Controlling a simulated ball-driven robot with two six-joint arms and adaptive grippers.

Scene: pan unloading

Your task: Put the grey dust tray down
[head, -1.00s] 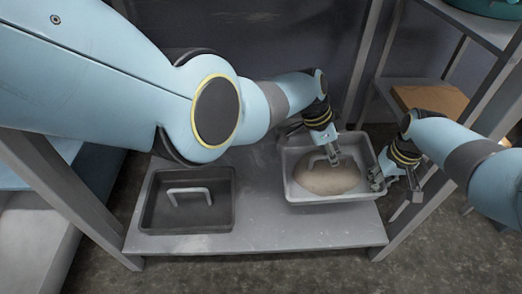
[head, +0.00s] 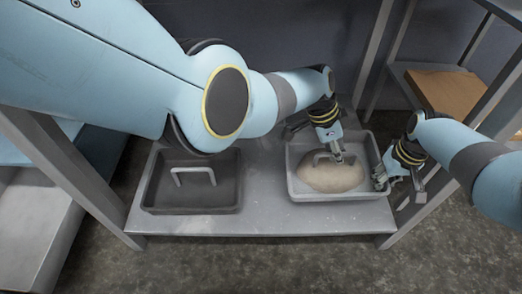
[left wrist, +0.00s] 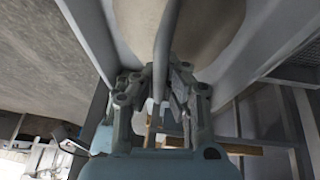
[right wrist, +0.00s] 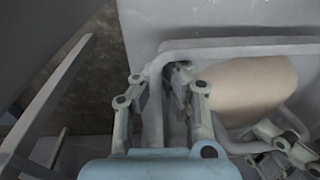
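The grey dust tray (head: 337,196) is at the right of the low grey shelf, with a tan dust heap (head: 322,178) in it and a raised bar handle. It looks level; I cannot tell whether its underside touches the shelf. My left gripper (head: 338,156) is shut on the handle (left wrist: 163,50), which runs between its fingers in the left wrist view. My right gripper (head: 381,178) is shut on the tray's right-hand rim, which also shows between the fingers in the right wrist view (right wrist: 162,108).
A dark, empty tray (head: 190,209) with a handle stands at the left of the shelf (head: 262,212). Bare shelf lies between the two trays. Metal posts flank the shelf, and a cardboard box (head: 447,92) sits on a rack at the right.

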